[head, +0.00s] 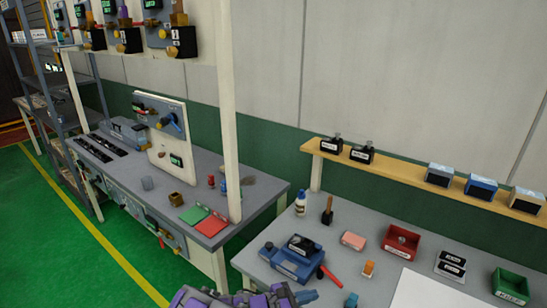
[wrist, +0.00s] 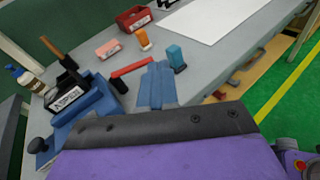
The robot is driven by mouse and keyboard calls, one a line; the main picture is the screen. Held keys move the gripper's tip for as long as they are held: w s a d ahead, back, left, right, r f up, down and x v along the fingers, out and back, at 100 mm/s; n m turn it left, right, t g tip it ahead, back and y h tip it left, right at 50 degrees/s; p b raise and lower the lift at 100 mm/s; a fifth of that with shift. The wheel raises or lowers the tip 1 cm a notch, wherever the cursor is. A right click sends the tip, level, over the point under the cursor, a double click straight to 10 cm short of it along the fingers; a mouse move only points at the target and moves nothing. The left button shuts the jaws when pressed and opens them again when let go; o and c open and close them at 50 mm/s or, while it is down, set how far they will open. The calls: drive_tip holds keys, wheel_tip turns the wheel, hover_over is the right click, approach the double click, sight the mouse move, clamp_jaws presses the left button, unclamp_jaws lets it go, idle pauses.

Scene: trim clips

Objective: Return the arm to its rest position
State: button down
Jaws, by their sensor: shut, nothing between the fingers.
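My gripper (wrist: 156,86) shows in the wrist view as two blue fingers lying side by side, shut with nothing between them. Its fingertips (head: 306,296) show at the bottom edge of the head view, and my purple and grey arm is beside them at the lower centre. The gripper is over the near edge of the right grey workbench (head: 375,240). A blue fixture (head: 285,262) with a black labelled block (head: 303,244) on it stands just beyond the arm. The arm's lower part is cut off by the frame.
On the bench are a red bar (wrist: 132,67), an orange piece (wrist: 143,38), a teal piece (wrist: 176,58), a pink block (head: 353,240), a red bin (head: 401,241) and a green bin (head: 511,286). A wooden shelf (head: 400,172) runs behind. Green floor (head: 60,250) is open at left.

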drive_tip(key=s+d+r+m+g+y, duration=0.3)
drive_tip(key=s+d+r+m+g, duration=0.5)
drive_tip(key=s+d+r+m, duration=0.45)
drive_tip(key=s+r+m+g+y, duration=0.1)
drive_tip(key=s+r+m+y, duration=0.15)
drive_tip(key=s, duration=0.45)
drive_tip(key=s+r+m+y, duration=0.1)
drive_tip(key=s+m+y, duration=0.25)
drive_tip(key=s, duration=0.35)
drive_tip(key=s+a+r+m+t+y, duration=0.1)
drive_tip(key=s+a+m+y, duration=0.1)
drive_tip(key=s+a+y, duration=0.3)
drive_tip(key=s+a, duration=0.2)
drive_tip(key=s, duration=0.1)
drive_tip(key=shift+r+t+y, duration=0.15)
drive_tip(key=shift+t+y, duration=0.15)
drive_tip(key=shift+y, duration=0.1)
drive_tip(key=shift+a+m, duration=0.1)
drive_tip(key=shift+m, duration=0.15)
drive_tip(key=shift+a, duration=0.3)
drive_tip(key=shift+d, duration=0.15)
